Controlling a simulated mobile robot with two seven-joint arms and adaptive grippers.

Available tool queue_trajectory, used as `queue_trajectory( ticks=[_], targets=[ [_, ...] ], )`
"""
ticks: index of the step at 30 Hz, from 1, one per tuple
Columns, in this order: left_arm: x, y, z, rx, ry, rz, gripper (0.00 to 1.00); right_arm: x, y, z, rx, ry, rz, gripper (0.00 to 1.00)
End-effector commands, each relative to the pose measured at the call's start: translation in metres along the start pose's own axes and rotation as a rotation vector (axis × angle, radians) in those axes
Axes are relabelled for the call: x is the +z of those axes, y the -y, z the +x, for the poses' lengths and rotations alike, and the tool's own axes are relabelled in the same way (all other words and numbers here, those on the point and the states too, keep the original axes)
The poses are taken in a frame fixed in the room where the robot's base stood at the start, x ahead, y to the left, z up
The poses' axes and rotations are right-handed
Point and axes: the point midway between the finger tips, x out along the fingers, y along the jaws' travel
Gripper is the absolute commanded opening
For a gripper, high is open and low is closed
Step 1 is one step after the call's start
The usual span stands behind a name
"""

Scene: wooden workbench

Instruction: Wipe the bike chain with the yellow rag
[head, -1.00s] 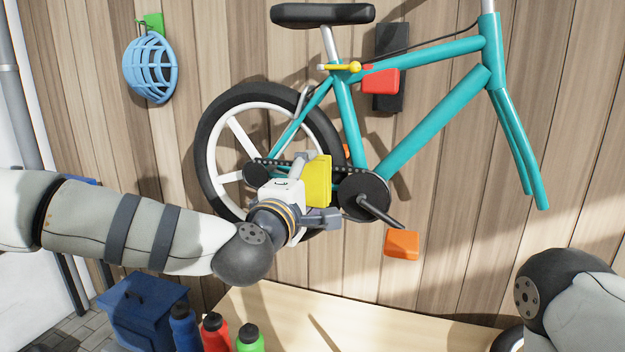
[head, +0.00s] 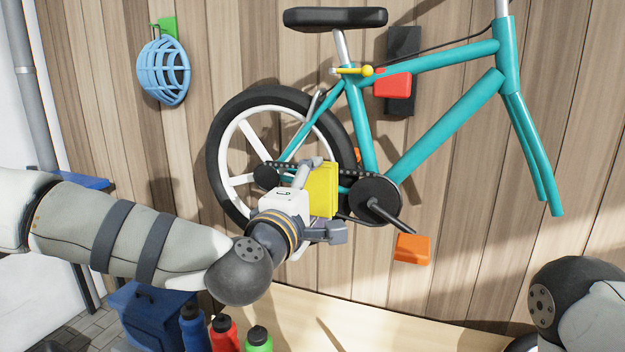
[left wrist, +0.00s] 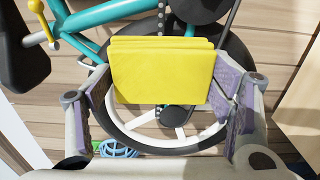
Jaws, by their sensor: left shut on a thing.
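The bike chain (head: 358,174) runs between the rear sprocket and the dark front chainring on the turquoise bike (head: 440,120). My left gripper (head: 319,202) is shut on the folded yellow rag (head: 323,188) and holds it in front of the chain's middle part. In the left wrist view the rag (left wrist: 162,72) spans between the two fingers, and the chain (left wrist: 162,18) shows above and below it. The rag hides the stretch behind it, so I cannot tell whether they touch. My right gripper is out of view; only part of that arm shows at lower right.
The crank with its orange pedal (head: 411,249) sticks out right of my left gripper. The spoked rear wheel (head: 225,150) is behind it. Several bottles (head: 224,332) and a blue box (head: 152,305) stand below. A light-blue helmet (head: 164,72) hangs on the wooden wall.

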Motion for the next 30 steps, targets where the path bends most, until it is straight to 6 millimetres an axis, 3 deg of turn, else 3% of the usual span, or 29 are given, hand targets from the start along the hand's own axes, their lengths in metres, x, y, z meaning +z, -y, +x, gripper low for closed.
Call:
queue_trajectory(
  ticks=[15, 30],
  targets=[
    [-0.001, 0.006, 0.061, -0.006, -0.001, -0.002, 0.52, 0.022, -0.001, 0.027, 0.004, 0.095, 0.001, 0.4],
    [0.0, 0.0, 0.067, 0.0, 0.0, 0.0, 0.52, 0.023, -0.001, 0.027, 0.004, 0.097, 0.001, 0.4]
  ],
)
